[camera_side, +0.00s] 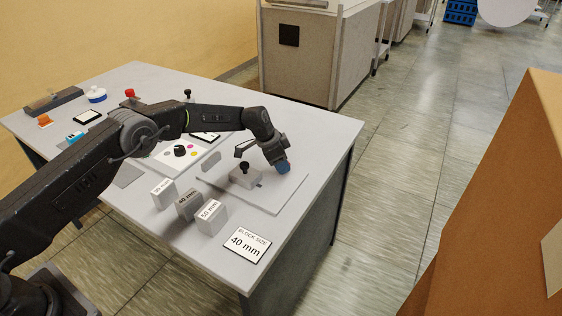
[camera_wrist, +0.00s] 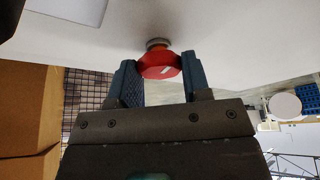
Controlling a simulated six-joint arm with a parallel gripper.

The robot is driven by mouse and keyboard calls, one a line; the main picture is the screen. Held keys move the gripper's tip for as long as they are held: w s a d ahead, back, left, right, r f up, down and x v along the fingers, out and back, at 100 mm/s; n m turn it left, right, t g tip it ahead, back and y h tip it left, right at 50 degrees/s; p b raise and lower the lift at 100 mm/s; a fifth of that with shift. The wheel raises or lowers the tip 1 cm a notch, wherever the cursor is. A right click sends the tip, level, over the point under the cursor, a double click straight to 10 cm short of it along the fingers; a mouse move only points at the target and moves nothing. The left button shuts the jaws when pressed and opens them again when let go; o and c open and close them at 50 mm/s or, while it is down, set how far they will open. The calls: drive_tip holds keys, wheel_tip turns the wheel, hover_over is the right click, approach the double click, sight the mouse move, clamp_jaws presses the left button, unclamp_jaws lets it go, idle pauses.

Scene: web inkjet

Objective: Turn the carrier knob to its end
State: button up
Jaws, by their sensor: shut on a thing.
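In the wrist view a red knob (camera_wrist: 157,66) with a small white mark sits on a short grey stem against a pale surface. My gripper (camera_wrist: 160,62) has one blue-grey finger on each side of it and is shut on it. In the side view my gripper (camera_side: 283,167) is low over the right part of a grey plate (camera_side: 268,203), and the red knob is hidden there. A grey block with a black knob (camera_side: 244,166) stands on the plate just left of my gripper. I cannot tell how far the red knob is turned.
Blocks marked 30 mm (camera_side: 163,193), 40 mm (camera_side: 188,205) and 50 mm (camera_side: 211,217) stand in front of the plate. A card reading "BLOCK SIZE 40 mm" (camera_side: 248,244) lies near the table's front corner. A white panel with a black dial (camera_side: 180,151) lies behind, near my arm.

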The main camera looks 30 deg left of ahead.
drive_tip(key=o, duration=0.9)
drive_tip(key=shift+o, duration=0.2)
drive_tip(key=v, duration=1.4)
drive_tip(key=shift+f, duration=0.1)
